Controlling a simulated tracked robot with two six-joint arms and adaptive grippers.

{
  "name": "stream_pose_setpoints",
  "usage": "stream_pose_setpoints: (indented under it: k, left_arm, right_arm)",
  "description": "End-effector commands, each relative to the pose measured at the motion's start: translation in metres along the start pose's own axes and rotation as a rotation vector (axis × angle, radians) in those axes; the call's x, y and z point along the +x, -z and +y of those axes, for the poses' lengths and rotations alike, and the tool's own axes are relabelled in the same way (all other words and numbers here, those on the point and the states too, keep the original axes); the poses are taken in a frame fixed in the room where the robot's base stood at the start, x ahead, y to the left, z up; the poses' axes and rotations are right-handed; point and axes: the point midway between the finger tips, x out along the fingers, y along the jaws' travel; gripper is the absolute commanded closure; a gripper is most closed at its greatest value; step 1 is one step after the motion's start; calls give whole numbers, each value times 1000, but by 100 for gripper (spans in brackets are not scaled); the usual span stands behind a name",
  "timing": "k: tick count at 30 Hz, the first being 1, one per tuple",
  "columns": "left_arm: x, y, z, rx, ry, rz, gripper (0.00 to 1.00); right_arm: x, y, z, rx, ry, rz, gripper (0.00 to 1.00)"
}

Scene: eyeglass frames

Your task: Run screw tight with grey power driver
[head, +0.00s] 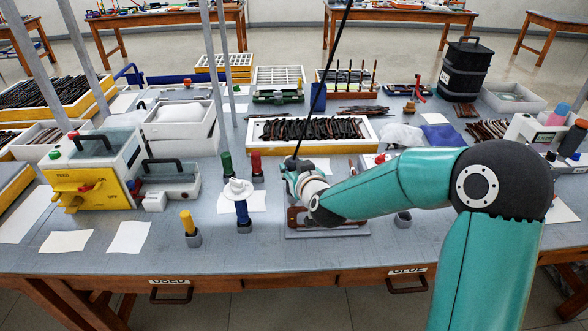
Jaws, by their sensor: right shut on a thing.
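My right arm comes in from the right, and its gripper (291,172) is over the middle front of the table. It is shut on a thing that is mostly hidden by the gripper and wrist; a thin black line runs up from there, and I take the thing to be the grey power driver. Just below the gripper is a reddish-brown holder on a grey base (350,231), partly covered by my arm. I cannot make out the screw or the driver's tip. My left gripper is not in view.
Upright handles in green (227,163), red (256,165), blue (243,212) and yellow (189,226) stand left of the gripper. A small grey cup (403,219) is to the right. A tray of dark frames (258,147) lies behind. The front table strip is mostly clear.

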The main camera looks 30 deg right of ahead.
Motion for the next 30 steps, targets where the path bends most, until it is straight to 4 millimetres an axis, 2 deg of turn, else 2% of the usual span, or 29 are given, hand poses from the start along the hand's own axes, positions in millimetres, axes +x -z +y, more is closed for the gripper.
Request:
stream_pose_setpoints:
  k: [30]
  left_arm:
    - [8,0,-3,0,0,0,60]
  right_arm:
    - [2,-5,0,0,-1,2,100]
